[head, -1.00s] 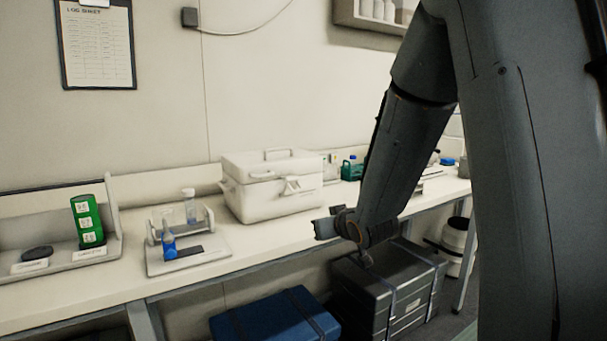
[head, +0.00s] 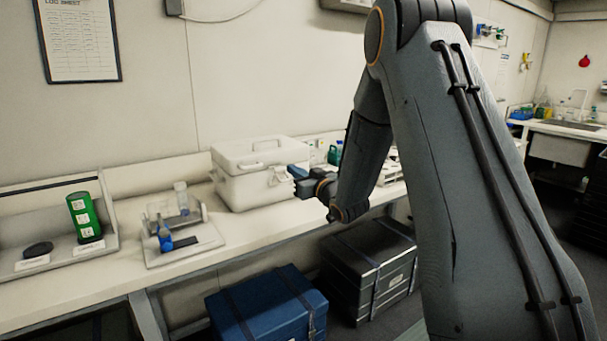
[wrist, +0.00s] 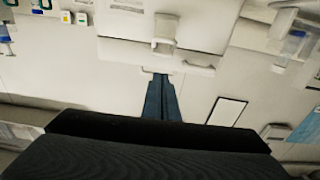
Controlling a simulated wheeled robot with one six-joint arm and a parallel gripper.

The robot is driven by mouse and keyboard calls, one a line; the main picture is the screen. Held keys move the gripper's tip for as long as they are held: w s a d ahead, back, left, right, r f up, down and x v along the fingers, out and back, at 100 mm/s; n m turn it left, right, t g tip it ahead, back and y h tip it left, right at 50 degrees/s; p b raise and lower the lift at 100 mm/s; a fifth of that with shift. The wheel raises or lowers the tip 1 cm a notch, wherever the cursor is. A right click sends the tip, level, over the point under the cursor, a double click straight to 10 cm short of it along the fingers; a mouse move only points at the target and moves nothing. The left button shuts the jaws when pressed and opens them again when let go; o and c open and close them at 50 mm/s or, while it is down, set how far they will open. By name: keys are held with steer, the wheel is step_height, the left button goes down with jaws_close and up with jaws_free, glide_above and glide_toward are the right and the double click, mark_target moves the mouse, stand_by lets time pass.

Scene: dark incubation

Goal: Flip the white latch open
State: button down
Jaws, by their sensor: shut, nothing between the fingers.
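A white lidded box (head: 235,187) stands on the bench, with a handle on its lid. Its white latch (head: 278,177) is on the front face, toward the right. In the wrist view the latch (wrist: 166,28) hangs down the box front (wrist: 120,20), above the fingertips in the picture. My gripper (head: 296,172) is at the front right of the box, close to the latch. In the wrist view my gripper (wrist: 161,80) has its two fingers together and holds nothing.
A tray with vials (head: 172,240) and a green cylinder (head: 85,217) stand left on the bench (head: 100,275). Small bottles and a rack stand right of the box. A blue case (head: 265,308) and a dark case (head: 368,275) sit on the floor below.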

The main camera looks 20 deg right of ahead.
steer(key=shift+w+a+f+p, duration=0.3)
steer(key=shift+w+f, duration=0.4)
steer(key=shift+f, duration=0.3)
steer(key=shift+w+a+f+p, duration=0.15)
steer(key=shift+w+f+p, duration=0.25)
steer(key=shift+w+f, duration=0.45)
steer(key=shift+s+f, duration=0.15)
